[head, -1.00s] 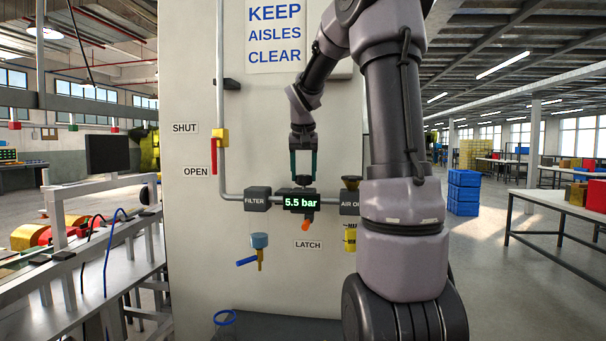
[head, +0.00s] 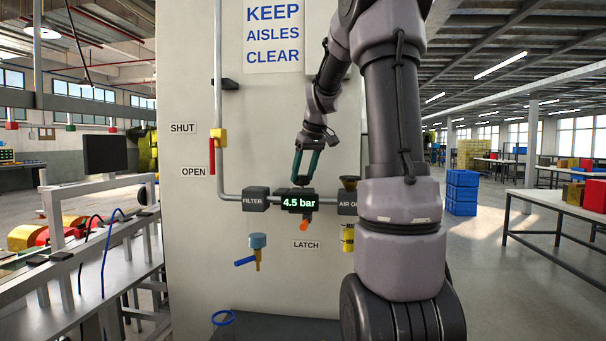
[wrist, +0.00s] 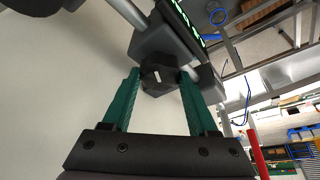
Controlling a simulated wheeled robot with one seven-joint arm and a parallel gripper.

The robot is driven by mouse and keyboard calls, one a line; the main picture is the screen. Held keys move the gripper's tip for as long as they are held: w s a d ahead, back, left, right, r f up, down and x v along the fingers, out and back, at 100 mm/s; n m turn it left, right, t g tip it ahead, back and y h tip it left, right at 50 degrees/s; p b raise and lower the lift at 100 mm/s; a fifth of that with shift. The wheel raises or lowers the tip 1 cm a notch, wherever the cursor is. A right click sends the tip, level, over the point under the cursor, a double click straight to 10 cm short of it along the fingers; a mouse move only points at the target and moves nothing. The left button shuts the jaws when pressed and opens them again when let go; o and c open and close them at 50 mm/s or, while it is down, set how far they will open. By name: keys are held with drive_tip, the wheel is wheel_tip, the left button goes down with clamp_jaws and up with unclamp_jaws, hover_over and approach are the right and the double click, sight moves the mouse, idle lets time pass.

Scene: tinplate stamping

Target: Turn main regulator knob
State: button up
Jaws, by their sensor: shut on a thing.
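The main regulator (head: 298,201) is a dark block on the grey pipe, with a green display reading 4.5 bar. Its black knob (wrist: 158,76) sits on top and has a pale mark. My gripper (head: 303,177) comes from above, tilted in the head view. In the wrist view, the teal fingers of my gripper (wrist: 160,78) are shut on the knob, one on each side. In the head view the knob is small and mostly hidden between the fingertips.
The filter (head: 256,199) is left of the regulator and the air oiler (head: 347,203) right, partly behind my arm. A red lever (head: 212,157) hangs between the SHUT and OPEN labels. A blue-handled valve (head: 258,243) and an orange part (head: 304,225) are below.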

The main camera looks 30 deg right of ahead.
idle(0.4)
drive_tip(key=o, duration=1.4)
drive_tip(key=v, duration=1)
drive_tip(key=shift+s+r, duration=0.1)
drive_tip(key=shift+r, duration=0.3)
